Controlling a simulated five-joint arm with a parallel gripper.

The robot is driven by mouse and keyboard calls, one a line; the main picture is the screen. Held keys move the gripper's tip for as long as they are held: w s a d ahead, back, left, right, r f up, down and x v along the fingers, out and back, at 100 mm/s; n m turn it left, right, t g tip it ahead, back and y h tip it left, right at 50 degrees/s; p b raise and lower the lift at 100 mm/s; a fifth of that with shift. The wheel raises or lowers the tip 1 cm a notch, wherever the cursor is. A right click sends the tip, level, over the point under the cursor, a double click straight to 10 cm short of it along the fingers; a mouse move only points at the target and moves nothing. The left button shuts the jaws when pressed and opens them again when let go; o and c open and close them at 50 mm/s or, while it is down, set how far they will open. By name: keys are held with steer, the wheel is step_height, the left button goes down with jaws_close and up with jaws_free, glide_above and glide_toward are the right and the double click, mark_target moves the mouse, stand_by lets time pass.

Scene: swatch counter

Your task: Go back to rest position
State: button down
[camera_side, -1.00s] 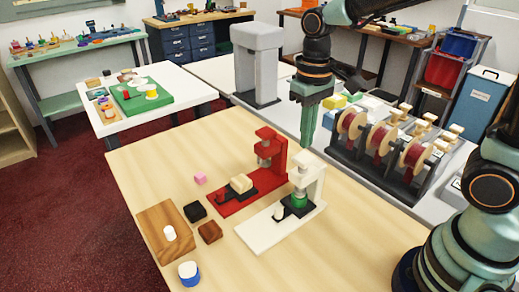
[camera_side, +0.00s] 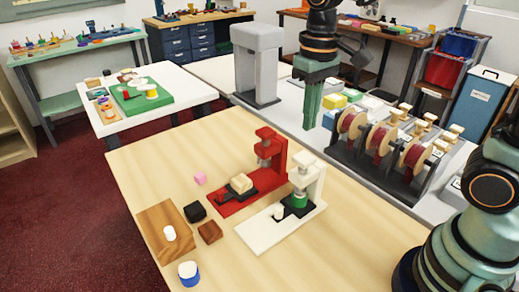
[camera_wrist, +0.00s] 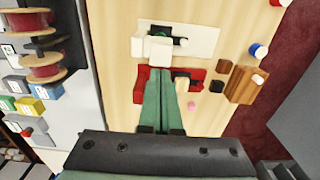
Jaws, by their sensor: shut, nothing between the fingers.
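My gripper (camera_side: 310,122) is shut and empty, its green fingers pointing down. It hangs in the air above the counter, behind the white press in the side view. In the wrist view my gripper (camera_wrist: 160,75) points toward the two presses. The red press (camera_side: 272,160) stands on the wooden table with a cream block (camera_side: 241,184) on its base. The white press (camera_side: 312,187) stands in front of it with a green piece (camera_side: 299,199) under its head. The red press (camera_wrist: 195,75) is partly hidden by my fingers in the wrist view.
A rack of red spools (camera_side: 381,140) stands right of my gripper. A grey column (camera_side: 257,62) stands to its left. Small blocks, a wooden board (camera_side: 158,222) and a blue-and-white cylinder (camera_side: 189,273) are at the table's left.

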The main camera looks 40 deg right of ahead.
steer(key=s+d+r+t, duration=0.1)
steer(key=s+d+t, duration=0.4)
steer(key=shift+s+d, duration=0.2)
